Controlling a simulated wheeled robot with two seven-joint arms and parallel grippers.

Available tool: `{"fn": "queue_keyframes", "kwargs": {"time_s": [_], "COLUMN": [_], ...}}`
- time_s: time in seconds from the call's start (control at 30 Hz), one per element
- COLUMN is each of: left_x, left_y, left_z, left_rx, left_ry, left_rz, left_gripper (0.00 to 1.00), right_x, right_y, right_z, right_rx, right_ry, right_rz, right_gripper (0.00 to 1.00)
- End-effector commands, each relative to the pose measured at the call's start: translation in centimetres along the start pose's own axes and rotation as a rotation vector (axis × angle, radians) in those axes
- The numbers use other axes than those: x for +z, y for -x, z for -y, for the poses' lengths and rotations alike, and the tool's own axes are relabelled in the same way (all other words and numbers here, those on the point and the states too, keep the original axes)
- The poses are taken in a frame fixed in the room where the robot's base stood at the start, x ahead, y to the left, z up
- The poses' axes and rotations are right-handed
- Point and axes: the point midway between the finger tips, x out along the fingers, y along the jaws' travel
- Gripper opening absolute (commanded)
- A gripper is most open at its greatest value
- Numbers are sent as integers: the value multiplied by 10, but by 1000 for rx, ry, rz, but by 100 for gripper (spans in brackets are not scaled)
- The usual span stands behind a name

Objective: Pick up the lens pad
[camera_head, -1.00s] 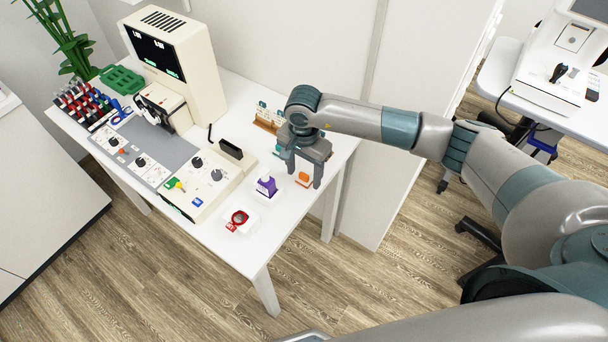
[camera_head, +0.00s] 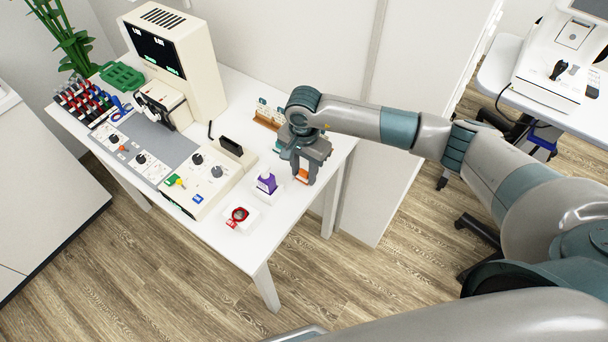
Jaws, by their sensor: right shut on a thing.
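A small orange block (camera_head: 303,174), which I take to be the lens pad, is at the right front part of the white table (camera_head: 238,250). My right gripper (camera_head: 304,176) points down over it, with one finger on each side, and is shut on it. The fingers hide part of the block. I cannot tell whether it is clear of the surface. My left gripper is not in view.
A control box (camera_head: 207,172) and a tall cream machine (camera_head: 178,62) stand further left. Small boxes (camera_head: 268,115) stand behind the gripper.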

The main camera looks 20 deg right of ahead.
Motion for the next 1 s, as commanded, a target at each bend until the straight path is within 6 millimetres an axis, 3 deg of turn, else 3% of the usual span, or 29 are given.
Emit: {"fn": "queue_keyframes", "kwargs": {"time_s": [0.37, 0.6, 1.0], "left_x": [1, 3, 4], "left_y": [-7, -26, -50], "left_z": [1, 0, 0], "left_rx": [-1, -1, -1], "left_ry": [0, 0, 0], "left_rz": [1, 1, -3], "left_gripper": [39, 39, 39], "right_x": [-1, -2, 10], "right_y": [9, 39, 78], "right_z": [1, 1, -68], "right_rx": [-3, -5, -2], "right_ry": [1, 1, 2], "right_rz": [-2, -4, -3], "right_gripper": [13, 13, 13]}}
